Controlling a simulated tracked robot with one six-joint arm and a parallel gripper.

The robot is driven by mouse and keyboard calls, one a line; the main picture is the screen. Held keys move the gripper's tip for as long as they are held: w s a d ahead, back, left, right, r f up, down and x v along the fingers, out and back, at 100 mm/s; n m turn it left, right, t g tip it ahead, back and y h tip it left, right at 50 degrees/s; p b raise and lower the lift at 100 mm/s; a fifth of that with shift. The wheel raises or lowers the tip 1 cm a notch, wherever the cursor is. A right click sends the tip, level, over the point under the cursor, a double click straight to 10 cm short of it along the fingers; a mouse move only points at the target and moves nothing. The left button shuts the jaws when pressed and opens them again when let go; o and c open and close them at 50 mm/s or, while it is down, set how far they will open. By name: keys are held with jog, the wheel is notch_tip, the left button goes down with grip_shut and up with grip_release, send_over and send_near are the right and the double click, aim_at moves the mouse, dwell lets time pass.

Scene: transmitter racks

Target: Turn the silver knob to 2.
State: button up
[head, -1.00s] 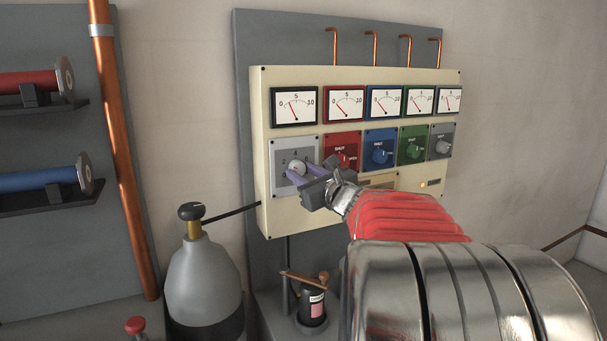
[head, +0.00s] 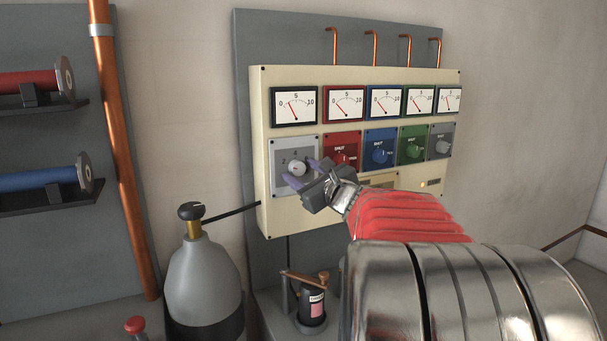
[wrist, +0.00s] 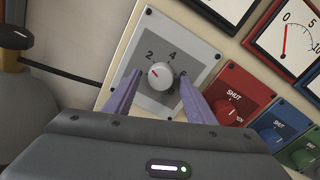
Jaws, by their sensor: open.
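The silver knob (head: 297,169) sits on a pale grey square plate (head: 279,190) at the left end of the cream panel's knob row. The 2 lies above and a little left of the knob, the 4 above and right. The mark points more leftward than the 2 as seen from here. My gripper (head: 298,168) is open, its purple fingers on opposite sides of the knob. In the wrist view, my gripper (wrist: 158,75) shows gaps between both fingers and the knob.
Red (head: 341,157), blue (head: 380,153), green (head: 412,149) and grey (head: 442,146) knobs sit to the right. Gauges line the panel above them. A grey cylinder (head: 204,275) with a black-topped valve stands lower left. A copper-handled device (head: 312,305) stands below the panel.

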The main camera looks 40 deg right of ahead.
jog(key=v, duration=1.4)
jog(key=shift+f, duration=0.1)
